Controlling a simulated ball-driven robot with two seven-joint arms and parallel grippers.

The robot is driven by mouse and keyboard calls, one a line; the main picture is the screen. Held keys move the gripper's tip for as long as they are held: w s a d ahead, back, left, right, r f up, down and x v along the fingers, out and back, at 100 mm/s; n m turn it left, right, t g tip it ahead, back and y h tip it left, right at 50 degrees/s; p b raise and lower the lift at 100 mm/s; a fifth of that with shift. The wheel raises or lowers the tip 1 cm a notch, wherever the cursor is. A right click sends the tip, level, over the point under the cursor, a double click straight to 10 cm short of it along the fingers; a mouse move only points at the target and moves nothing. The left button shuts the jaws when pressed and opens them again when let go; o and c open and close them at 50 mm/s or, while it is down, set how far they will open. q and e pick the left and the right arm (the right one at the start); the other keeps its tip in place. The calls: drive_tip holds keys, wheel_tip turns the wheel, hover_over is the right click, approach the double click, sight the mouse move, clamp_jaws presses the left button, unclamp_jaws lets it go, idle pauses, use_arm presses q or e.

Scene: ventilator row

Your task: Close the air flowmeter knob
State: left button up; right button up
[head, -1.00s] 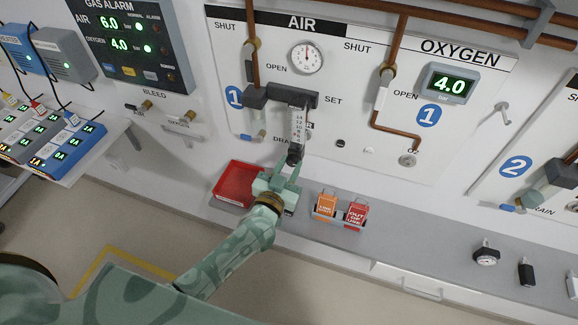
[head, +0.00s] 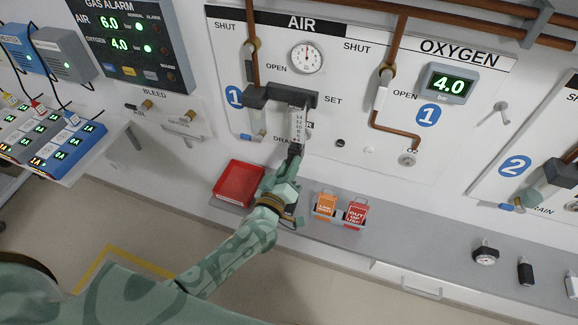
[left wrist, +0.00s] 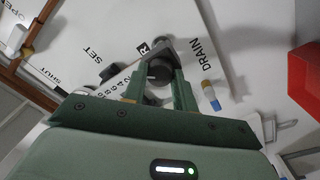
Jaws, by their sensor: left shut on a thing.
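The air flowmeter (head: 299,122) is a clear, scaled tube on the wall panel under the AIR heading. Its dark round knob (head: 295,149) is at the tube's lower end. My left gripper (head: 293,159) reaches up to it from below and is shut on the knob. In the left wrist view the knob (left wrist: 160,70) sits between the two green fingers of the left gripper (left wrist: 159,76), with the scaled tube (left wrist: 115,88) running off to the lower left. The fingers partly hide the knob in the head view. My right gripper is in neither view.
A red tray (head: 238,183) sits on the ledge left of my gripper; it also shows in the left wrist view (left wrist: 305,75). Orange (head: 326,203) and red (head: 356,212) tags stand in a holder to the right. A blue-tipped drain valve (head: 252,137) is close on the left.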

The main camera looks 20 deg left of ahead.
use_arm(q)
drive_tip(key=shift+n+y+b, duration=0.3)
drive_tip(key=shift+n, duration=3.4)
drive_tip(key=o, duration=1)
drive_tip(key=s, duration=1.1)
drive_tip(key=s+f, duration=0.1)
drive_tip(key=s, duration=0.4)
drive_tip(key=shift+s+a, duration=0.15)
drive_tip(key=shift+a, duration=0.15)
